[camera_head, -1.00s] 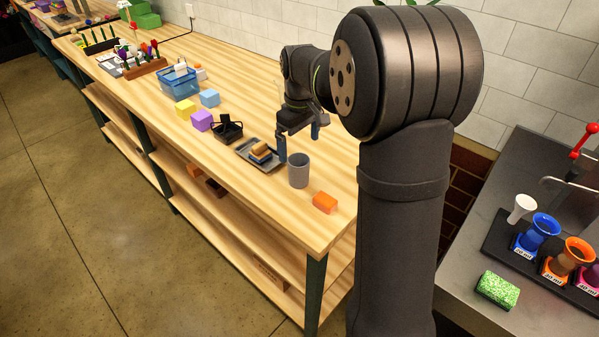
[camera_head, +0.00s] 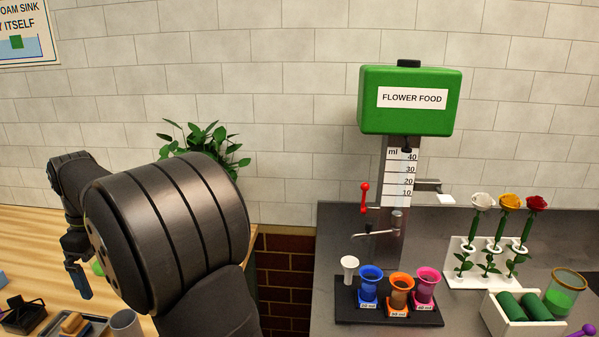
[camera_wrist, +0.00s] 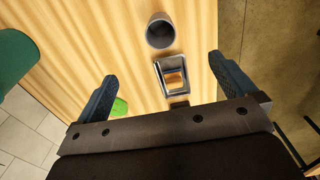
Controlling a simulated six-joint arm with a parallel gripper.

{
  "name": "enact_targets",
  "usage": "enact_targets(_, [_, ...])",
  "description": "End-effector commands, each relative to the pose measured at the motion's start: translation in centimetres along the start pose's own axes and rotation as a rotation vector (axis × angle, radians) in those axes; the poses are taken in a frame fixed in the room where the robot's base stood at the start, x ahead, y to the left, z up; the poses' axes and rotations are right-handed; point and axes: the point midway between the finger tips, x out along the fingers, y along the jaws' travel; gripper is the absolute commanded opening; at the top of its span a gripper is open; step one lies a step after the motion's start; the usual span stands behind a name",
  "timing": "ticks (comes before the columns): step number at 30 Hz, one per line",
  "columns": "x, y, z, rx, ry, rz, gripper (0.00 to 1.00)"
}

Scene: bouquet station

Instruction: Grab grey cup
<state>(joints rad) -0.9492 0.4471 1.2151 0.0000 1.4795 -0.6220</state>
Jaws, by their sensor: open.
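The grey cup (camera_head: 126,324) stands on the wooden bench at the bottom left of the head view, partly cut off by the frame edge and my arm. In the wrist view the grey cup (camera_wrist: 160,34) is at the top centre, upright with its open mouth facing the camera, and looks empty. My gripper (camera_head: 80,280) hangs above the bench, apart from the cup. In the wrist view my gripper (camera_wrist: 162,70) has its two fingers wide apart with nothing held between them. The cup lies ahead of the fingertips.
A grey tray (camera_wrist: 162,74) with sponge-like blocks lies between cup and gripper in the wrist view. A black holder (camera_head: 22,316) stands left of it. A grey counter holds a flower food dispenser (camera_head: 410,100), coloured measuring cups and roses (camera_head: 510,203). A gap separates bench and counter.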

Motion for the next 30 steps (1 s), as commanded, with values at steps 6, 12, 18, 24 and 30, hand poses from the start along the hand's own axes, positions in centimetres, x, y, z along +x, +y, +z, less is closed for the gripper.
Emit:
enact_targets(6, [0.0, 0.0, 0.0, 0.000, 0.000, 0.000, 1.00])
enact_targets(12, [0.0, 0.0, 0.0, 0.000, 0.000, 0.000, 1.00])
enact_targets(18, [0.0, 0.0, 0.0, 0.000, 0.000, 0.000, 0.80])
enact_targets(24, [0.0, 0.0, 0.0, 0.000, 0.000, 0.000, 0.80])
enact_targets(30, [3.5, 0.1, -0.8, -0.001, -0.004, -0.003, 0.80])
